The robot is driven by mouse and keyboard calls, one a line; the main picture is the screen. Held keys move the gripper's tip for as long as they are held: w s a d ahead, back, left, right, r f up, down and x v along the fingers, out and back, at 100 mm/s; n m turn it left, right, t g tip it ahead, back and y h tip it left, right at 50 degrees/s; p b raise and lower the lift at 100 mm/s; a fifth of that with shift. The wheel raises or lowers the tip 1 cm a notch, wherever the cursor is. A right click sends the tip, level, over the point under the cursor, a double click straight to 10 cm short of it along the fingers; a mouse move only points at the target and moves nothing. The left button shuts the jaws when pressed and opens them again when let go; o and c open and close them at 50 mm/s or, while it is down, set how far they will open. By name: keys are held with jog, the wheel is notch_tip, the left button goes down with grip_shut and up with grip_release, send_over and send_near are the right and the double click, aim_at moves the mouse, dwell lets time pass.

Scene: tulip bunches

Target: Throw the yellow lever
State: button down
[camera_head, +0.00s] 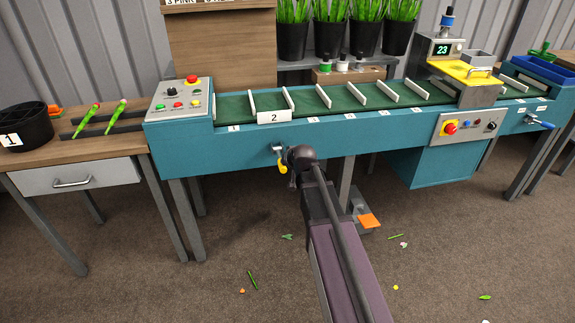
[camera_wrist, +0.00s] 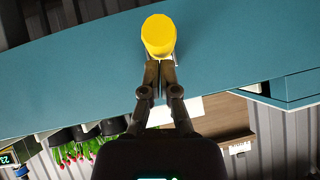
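The yellow lever (camera_head: 283,165) hangs from a small dark mount on the teal front panel of the conveyor bench, under the card marked 2. My gripper (camera_head: 292,158) is right beside it, at the lever's right in the head view, and its fingers are mostly hidden there. In the wrist view the lever's round yellow grip (camera_wrist: 158,35) lies just beyond the fingertips. There my gripper (camera_wrist: 160,68) has its two fingers drawn together with only a thin gap between them. I cannot tell whether the fingertips touch the lever.
The teal bench (camera_head: 225,139) carries a green belt with white dividers. A control box (camera_head: 180,99) with buttons stands at its left end, and another panel (camera_head: 467,128) with a red button is at right. An orange pedal (camera_head: 369,221) is on the floor below.

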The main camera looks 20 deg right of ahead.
jog(key=shift+s+f+t+b, duration=0.2)
jog(key=shift+f+t+b, duration=0.2)
jog(key=shift+f+b, duration=0.6)
jog(key=shift+w+f+b, duration=0.1)
jog(key=shift+f+b, duration=1.55)
jog(key=shift+f, duration=0.1)
jog(key=shift+r, duration=0.1)
jog(key=s+f+p+v, duration=0.1)
jog(key=p+v, duration=0.5)
jog(key=v, duration=0.7)
jog(key=shift+d+f, duration=0.25)
jog(key=shift+f, duration=0.05)
